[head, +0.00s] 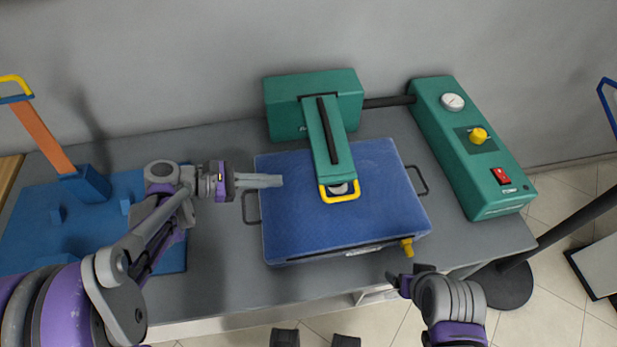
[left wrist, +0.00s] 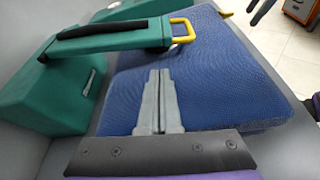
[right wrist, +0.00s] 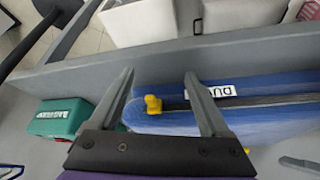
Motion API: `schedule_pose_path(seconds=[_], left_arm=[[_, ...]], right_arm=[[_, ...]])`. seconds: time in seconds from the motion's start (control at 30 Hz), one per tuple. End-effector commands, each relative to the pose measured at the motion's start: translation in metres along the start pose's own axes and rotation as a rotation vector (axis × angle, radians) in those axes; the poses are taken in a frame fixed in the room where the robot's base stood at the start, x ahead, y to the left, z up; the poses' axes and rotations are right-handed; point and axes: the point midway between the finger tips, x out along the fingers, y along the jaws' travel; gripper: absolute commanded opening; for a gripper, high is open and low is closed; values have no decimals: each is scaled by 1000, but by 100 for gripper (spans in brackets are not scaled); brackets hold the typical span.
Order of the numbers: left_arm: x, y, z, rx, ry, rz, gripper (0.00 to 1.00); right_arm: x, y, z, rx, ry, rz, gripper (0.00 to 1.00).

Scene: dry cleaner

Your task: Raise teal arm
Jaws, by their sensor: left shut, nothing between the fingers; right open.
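The teal arm (head: 322,140) reaches forward from a teal housing (head: 285,105) and lies low over the blue padded press (head: 385,215). A yellow loop handle (head: 345,196) is at its front end. The left wrist view also shows the arm (left wrist: 108,38), its handle (left wrist: 190,29) and the blue pad (left wrist: 225,70). My left gripper (head: 280,181) is shut and empty, above the pad's left edge, left of the handle and apart from it. My right gripper (head: 393,278) is open and empty in front of the press's front right corner, near a yellow knob (right wrist: 153,104).
A teal control box (head: 465,150) with gauge, yellow knob and red switch stands right of the press. At left, a blue board (head: 30,225) carries an orange lever (head: 45,138). Grey table (head: 225,265) is bare between board and press. A black pole stands at right.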

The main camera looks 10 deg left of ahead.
Motion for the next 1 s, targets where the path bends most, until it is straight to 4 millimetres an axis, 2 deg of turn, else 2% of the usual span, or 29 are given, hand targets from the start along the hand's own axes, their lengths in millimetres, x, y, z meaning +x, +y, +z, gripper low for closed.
schedule_pose_path(seconds=[0.37,0.47,0.8,1.0], left_arm=[[3,0,0,0,-1,-1,0],[14,0,0,1,-1,-3,0],[74,-1,1,1,-1,-4,0],[96,0,0,1,0,-2,0]], right_arm=[[0,0,0,0,0,0,81],[0,0,0,0,0,0,81],[1,0,0,0,0,0,81],[1,0,1,0,0,0,81]])
